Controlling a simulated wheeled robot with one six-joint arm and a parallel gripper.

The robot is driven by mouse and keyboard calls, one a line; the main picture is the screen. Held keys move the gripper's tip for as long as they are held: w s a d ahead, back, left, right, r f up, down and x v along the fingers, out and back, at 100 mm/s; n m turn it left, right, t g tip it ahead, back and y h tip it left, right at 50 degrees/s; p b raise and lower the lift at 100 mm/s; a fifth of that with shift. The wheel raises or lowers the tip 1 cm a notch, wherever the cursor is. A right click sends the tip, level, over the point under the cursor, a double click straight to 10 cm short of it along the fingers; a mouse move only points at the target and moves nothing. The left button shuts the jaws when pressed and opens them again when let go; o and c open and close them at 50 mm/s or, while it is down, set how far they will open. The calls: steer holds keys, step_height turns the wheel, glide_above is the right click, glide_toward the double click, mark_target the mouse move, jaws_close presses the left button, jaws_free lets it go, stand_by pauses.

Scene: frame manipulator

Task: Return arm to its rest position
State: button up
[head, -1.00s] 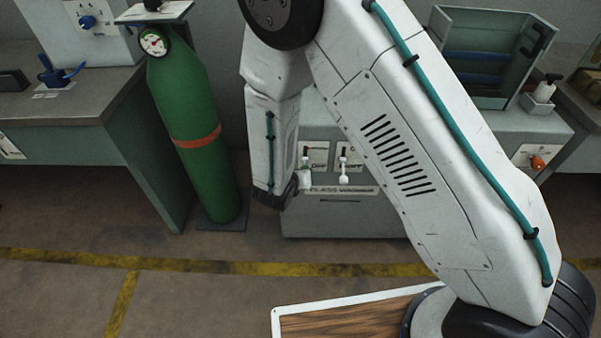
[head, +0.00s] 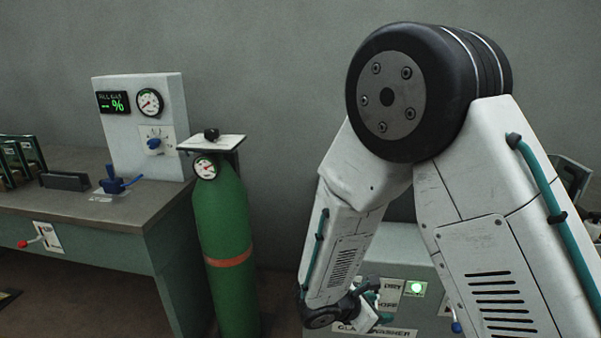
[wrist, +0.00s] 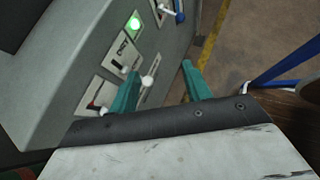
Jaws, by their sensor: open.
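My arm is bent in the head view, with its large black elbow joint high at right. My gripper (head: 372,302) hangs low in front of the glass washer (head: 405,245) and is partly hidden by my wrist. In the wrist view, the two teal fingers of my gripper (wrist: 160,85) stand apart with nothing between them. The left finger overlaps the washer's control panel in the picture; I cannot tell whether it touches it. The panel has small levers and a lit green lamp (head: 415,288), which also shows in the wrist view (wrist: 134,23).
A green gas cylinder (head: 225,225) stands left of the washer. Further left is a workbench (head: 80,215) with a gauge box (head: 140,115) and a blue valve handle (head: 115,184). The wrist view shows floor with a yellow line (wrist: 212,45) and blue bars (wrist: 285,70) at right.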

steer(key=s+d+r+m+g+y, duration=0.1)
steer(key=s+d+r+m+y, duration=0.1)
steer(key=s+r+m, duration=0.5)
steer(key=s+d+r+m+g+y, duration=0.1)
steer(key=s+d+r+m+y, duration=0.2)
steer(key=s+r+m, duration=0.5)
steer(key=s+d+r+m+g+y, duration=0.1)
steer(key=s+d+r+m+y, duration=0.2)
steer(key=s+r+m, duration=0.4)
steer(key=shift+s+d+r+m+g+y, duration=0.3)
steer(key=shift+s+r+y, duration=0.75)
steer(key=shift+r, duration=1.5)
